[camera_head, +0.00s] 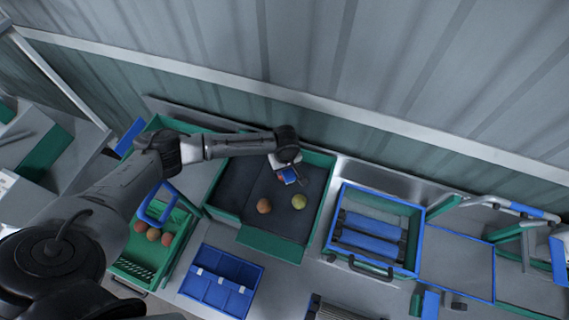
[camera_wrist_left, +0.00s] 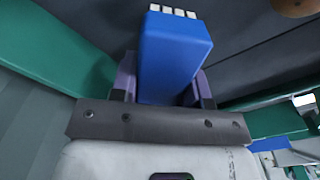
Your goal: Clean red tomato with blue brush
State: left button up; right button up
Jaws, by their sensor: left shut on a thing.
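My left gripper (camera_head: 284,166) is shut on the blue brush (camera_head: 289,176), over the back right part of the dark tray with green walls (camera_head: 277,246). In the left wrist view the blue brush (camera_wrist_left: 174,55) sits between the fingers (camera_wrist_left: 163,88), with white bristle tufts at its far end. A reddish-orange tomato (camera_head: 264,206) and a yellow-green tomato (camera_head: 299,201) lie on the dark tray floor, apart from the brush. Part of a brownish-orange round thing (camera_wrist_left: 298,5) shows at the wrist view's top right edge. My right gripper is not in view.
A green crate (camera_head: 131,269) with several reddish tomatoes (camera_head: 153,234) and a blue handle stands at left. A blue divided tray (camera_head: 220,282) lies in front. A blue-rimmed crate (camera_head: 333,216) stands right of the dark tray. A corrugated wall rises behind.

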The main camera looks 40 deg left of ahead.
pick_arm(q)
jog(key=shift+s+a+f, duration=0.15)
jog(key=shift+s+f, duration=0.1)
jog(key=shift+f, duration=0.15)
jog(key=shift+w+a, duration=0.1)
jog(key=shift+a, duration=0.2)
jog(key=shift+w+a, duration=0.25)
jog(key=shift+a, duration=0.25)
jog(key=shift+w+a, duration=0.25)
jog(key=shift+a, duration=0.2)
jog(key=shift+w+a, duration=0.25)
jog(key=shift+a, duration=0.15)
jog(key=shift+w+a, duration=0.1)
jog(key=shift+a, duration=0.05)
jog(key=shift+r, duration=0.1)
